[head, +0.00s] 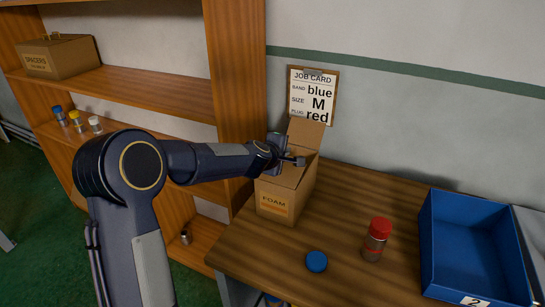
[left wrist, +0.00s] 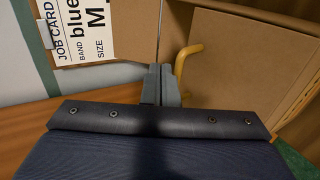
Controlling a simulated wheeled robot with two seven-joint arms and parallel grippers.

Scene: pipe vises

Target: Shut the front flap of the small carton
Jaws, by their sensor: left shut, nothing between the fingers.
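The small carton (head: 283,199), brown and marked FOAM, stands on the wooden table against the wall. Its back flap (head: 307,132) stands up, and the top is at least partly open. My left gripper (head: 296,160) is shut and empty at the carton's top, in front of the back flap and partly hiding the opening. In the left wrist view the shut fingertips (left wrist: 161,84) are close beside a yellow handle (left wrist: 187,57) on a broad cardboard panel (left wrist: 240,65). I cannot tell whether they touch, nor the front flap's exact angle. My right gripper is not in view.
A red-capped jar (head: 376,240), a blue cap (head: 317,261) and a blue tray (head: 475,245) are on the table right of the carton. A job card (head: 312,95) hangs behind. A shelf (head: 150,90) stands left, holding a SPACERS carton (head: 58,57).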

